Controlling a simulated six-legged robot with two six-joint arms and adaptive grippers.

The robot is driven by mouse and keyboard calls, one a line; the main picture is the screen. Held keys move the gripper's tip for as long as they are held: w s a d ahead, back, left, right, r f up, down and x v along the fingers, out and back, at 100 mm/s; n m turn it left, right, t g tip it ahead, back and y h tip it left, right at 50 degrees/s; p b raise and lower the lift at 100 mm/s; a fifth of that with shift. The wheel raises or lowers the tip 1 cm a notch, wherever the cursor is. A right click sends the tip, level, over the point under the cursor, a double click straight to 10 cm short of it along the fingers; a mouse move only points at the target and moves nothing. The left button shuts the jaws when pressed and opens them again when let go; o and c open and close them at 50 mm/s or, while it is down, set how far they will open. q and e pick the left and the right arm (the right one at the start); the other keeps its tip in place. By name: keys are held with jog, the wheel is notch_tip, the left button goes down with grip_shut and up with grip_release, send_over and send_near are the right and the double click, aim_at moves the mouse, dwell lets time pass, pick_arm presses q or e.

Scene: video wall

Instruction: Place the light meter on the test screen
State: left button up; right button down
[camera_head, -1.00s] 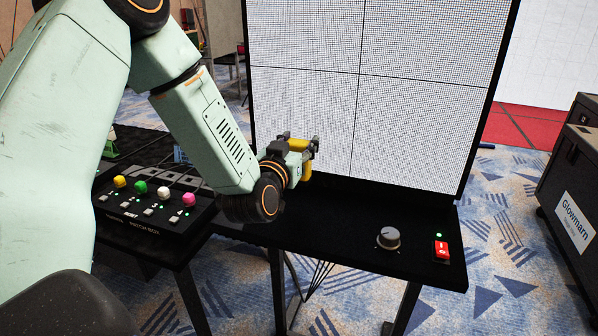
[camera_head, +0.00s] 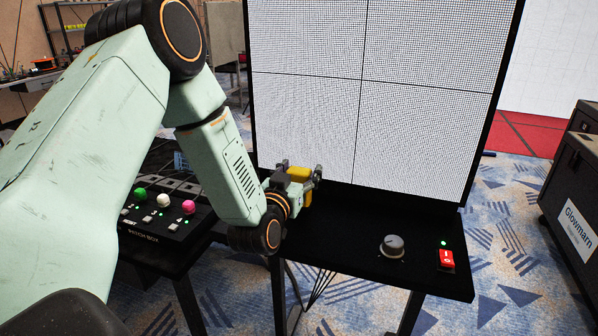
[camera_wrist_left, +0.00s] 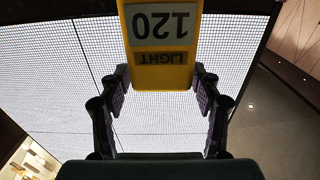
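The light meter (camera_head: 299,173) is a small yellow block. In the left wrist view the light meter (camera_wrist_left: 163,58) has a pale display reading 120 and the word LIGHT, both upside down there. My left gripper (camera_head: 301,174) has a finger on each side of it and appears shut on it. The test screen (camera_head: 430,120) is the large, bright, gridded panel standing behind the gripper. The meter overlaps its lower left part in the head view; I cannot tell if they touch. The screen (camera_wrist_left: 50,85) fills much of the left wrist view's background. My right gripper is not in view.
A black table in front of the screen carries a grey knob (camera_head: 393,246) and a red switch (camera_head: 447,260) with a green light. A patch box (camera_head: 150,237) with coloured knobs is partly behind my left arm. A black case (camera_head: 575,190) stands at right.

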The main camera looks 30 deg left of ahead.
pick_arm(q)
jog(key=shift+o, duration=0.5)
jog(key=shift+s+d+r, duration=0.1)
jog(key=v, duration=1.2)
